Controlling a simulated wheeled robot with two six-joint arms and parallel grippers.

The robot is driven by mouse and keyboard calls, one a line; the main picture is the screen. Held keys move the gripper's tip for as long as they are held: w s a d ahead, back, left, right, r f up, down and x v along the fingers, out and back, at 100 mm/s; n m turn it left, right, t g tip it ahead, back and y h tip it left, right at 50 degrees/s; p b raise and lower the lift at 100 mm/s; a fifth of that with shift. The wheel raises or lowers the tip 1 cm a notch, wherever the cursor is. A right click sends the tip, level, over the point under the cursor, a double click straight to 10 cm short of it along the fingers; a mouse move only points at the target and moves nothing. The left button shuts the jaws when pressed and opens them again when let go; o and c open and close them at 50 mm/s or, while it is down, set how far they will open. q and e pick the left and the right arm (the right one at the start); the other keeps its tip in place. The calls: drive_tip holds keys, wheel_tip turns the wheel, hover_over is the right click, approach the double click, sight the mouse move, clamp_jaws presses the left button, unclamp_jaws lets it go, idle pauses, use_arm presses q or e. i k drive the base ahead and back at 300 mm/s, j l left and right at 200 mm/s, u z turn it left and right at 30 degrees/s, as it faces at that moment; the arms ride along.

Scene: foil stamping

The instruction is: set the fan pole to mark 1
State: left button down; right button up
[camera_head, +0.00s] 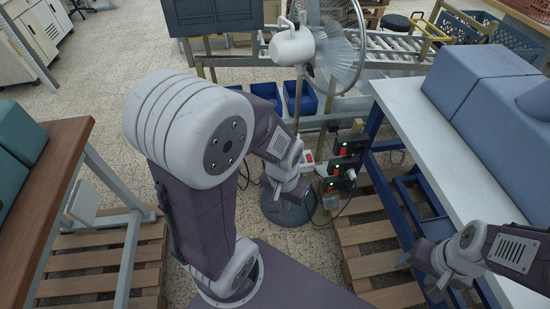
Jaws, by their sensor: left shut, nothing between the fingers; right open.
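The standing fan has a white motor housing (292,46) and a round wire cage (336,48) at the top centre. Its thin fan pole (298,100) runs down toward a dark round base (290,208) on the floor. My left gripper (297,190) is low in front of the pole, above the base, shut and empty. My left arm hides the lower pole, and I cannot tell whether the gripper touches it. No mark on the pole is legible. My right gripper (436,284) is open and empty at the lower right, beside the white table, well apart from the fan.
Black boxes with red and green lights (343,165) stand just right of the pole, with a cable nearby. Blue bins (268,95) and a roller conveyor (395,45) lie behind. A white table (418,112) is right, a wooden table (50,185) left. Pallets (375,235) cover floor both sides.

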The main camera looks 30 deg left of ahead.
sight(298, 88)
drive_tip(key=u, duration=0.85)
